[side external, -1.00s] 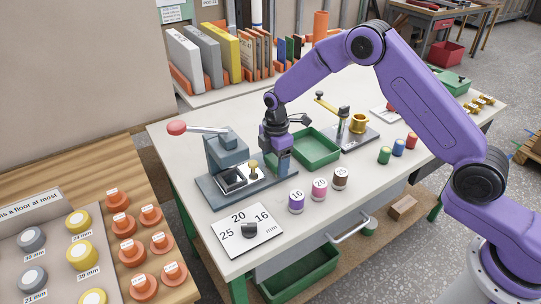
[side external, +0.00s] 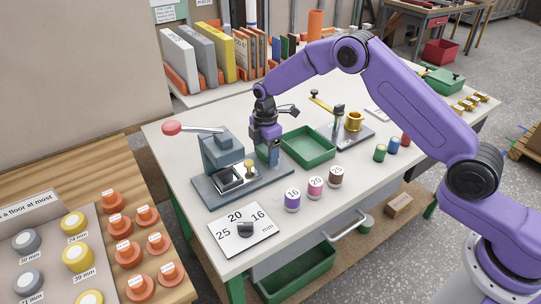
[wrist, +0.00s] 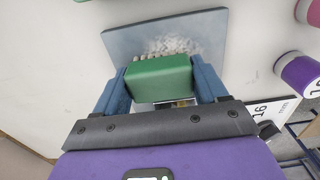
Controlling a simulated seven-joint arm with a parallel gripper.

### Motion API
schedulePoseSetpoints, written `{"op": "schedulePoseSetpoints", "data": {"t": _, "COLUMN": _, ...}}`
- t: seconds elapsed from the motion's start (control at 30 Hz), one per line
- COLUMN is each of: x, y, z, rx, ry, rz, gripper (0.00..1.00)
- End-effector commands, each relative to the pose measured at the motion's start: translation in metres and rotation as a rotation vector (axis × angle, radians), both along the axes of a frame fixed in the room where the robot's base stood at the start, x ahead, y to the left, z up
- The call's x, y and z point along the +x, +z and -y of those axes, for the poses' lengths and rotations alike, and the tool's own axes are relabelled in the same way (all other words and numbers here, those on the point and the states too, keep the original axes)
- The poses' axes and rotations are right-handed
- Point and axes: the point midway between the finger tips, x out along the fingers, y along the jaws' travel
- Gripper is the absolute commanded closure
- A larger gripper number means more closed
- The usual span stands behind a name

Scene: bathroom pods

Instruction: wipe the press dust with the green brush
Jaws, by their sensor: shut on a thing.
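My gripper (side external: 273,158) is shut on the green brush (wrist: 158,79), with a blue finger on each side of it in the wrist view. The brush's pale bristles show along its far edge, close to a patch of whitish press dust (wrist: 172,44) on the grey base plate (wrist: 205,25). Whether the bristles touch the plate is hard to tell. In the side external view, the press (side external: 222,150) with its red-knobbed lever stands left of my gripper, which is low over the right end of the base plate. My fingers mostly hide the brush there.
A green tray (side external: 308,158) lies right of my gripper. Purple, pink and brown labelled cylinders (side external: 314,187) stand in front. A dial card (side external: 243,229) lies at the front edge. A second grey fixture (side external: 355,138) with a brass cup stands behind right. Bare tabletop separates these.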

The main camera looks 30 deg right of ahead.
Motion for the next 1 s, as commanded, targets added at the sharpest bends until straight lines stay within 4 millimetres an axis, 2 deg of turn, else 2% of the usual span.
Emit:
{"op": "schedulePoseSetpoints", "data": {"t": 0.23, "x": 0.019, "y": -0.001, "z": 0.000, "rx": 0.000, "ry": -0.001, "rz": 0.001, "gripper": 0.61}}
{"op": "schedulePoseSetpoints", "data": {"t": 0.4, "x": 0.018, "y": -0.001, "z": 0.010, "rx": 0.000, "ry": -0.001, "rz": -0.001, "gripper": 0.61}}
{"op": "schedulePoseSetpoints", "data": {"t": 1.0, "x": -0.035, "y": 0.000, "z": 0.009, "rx": -0.001, "ry": 0.001, "rz": -0.003, "gripper": 0.61}}
